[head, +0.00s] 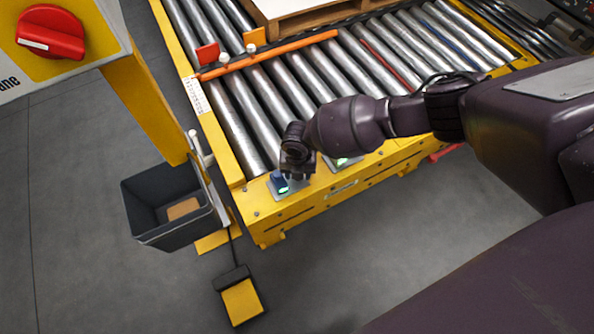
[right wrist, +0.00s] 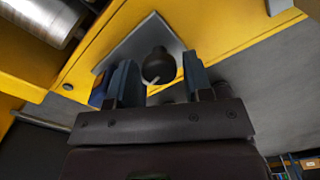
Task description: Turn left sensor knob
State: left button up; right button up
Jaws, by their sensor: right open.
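The left sensor knob (right wrist: 158,66) is a black round knob with a white pointer line on a grey plate (right wrist: 128,42). In the right wrist view it sits between the fingers of my right gripper (right wrist: 157,75), which is open. A gap shows on the knob's right; I cannot tell whether the left finger touches it. In the head view my right gripper (head: 290,177) points down at the near left corner of the yellow conveyor frame (head: 330,193). It hides the knob there; a green light (head: 283,189) shows beside it. My left gripper is not in view.
A grey bin (head: 150,232), a yellow foot pedal (head: 242,302) and a yellow post (head: 150,110) with a red rotary switch (head: 50,32) stand at left. Rollers (head: 240,120) lie beyond.

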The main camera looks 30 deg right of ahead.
jog(key=c, duration=0.6)
jog(key=shift+c, duration=0.2)
